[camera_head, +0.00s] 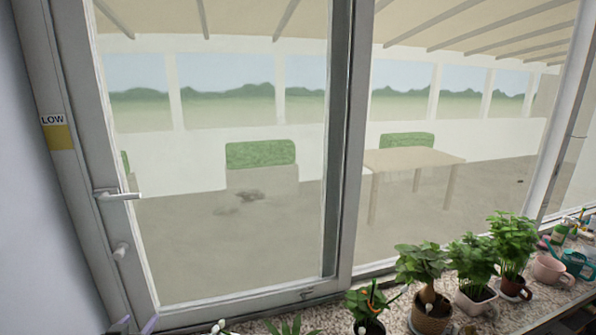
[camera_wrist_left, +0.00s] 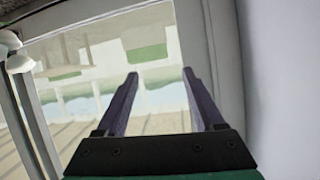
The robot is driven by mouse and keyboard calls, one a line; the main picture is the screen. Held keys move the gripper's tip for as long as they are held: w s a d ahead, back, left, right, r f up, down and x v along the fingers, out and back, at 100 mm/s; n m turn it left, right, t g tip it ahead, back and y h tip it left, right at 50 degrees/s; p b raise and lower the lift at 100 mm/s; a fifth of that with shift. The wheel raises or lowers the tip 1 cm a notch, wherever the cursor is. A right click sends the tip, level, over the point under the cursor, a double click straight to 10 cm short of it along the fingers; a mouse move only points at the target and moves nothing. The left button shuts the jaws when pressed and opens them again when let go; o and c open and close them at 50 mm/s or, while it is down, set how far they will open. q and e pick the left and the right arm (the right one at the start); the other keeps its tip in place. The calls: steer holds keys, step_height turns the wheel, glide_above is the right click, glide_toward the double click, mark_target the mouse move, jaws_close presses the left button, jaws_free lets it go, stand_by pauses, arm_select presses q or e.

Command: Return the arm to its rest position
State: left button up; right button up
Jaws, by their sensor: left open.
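My left gripper (camera_wrist_left: 160,73) is open in the left wrist view, its two dark purple fingers apart with nothing between them. The window glass and frame show beyond the fingers, upside down. In the head view only the tips of my left gripper (camera_head: 135,325) show at the bottom edge, below the window's lower left corner. The rest of the left arm is out of the picture. My right gripper is not visible in either view.
A window with a grey frame (camera_head: 340,150) and a white handle (camera_head: 118,196) stands ahead. A speckled sill (camera_head: 545,300) runs along the lower right with several potted plants (camera_head: 472,262), a pink cup (camera_head: 550,270) and a teal watering can (camera_head: 574,262). The left wall is bare.

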arm_select(q)
steer(key=s+d+f+m+g+h, duration=0.1)
steer(key=s+d+f+g, duration=0.3)
steer(key=s, duration=0.5)
steer(key=s+d+f+m+g, duration=0.1)
steer(key=s+d+g, duration=0.1)
steer(key=s+d, duration=0.45)
steer(key=s+d+f+m+g+h, duration=0.1)
steer(key=s+d+f+g, duration=0.2)
steer(key=s, duration=0.7)
steer(key=s+f+g+b, duration=0.15)
steer(key=f+b, duration=0.25)
steer(key=f, duration=1.2)
steer(key=s+f+b, duration=0.2)
steer(key=f+b, duration=0.1)
steer(key=f, duration=1.3)
steer(key=s+a+f+g+b, duration=0.1)
steer(key=s+a+f+b, duration=0.2)
steer(key=s+f, duration=1.3)
steer(key=shift+f+b, duration=0.7)
steer(key=shift+b, duration=0.1)
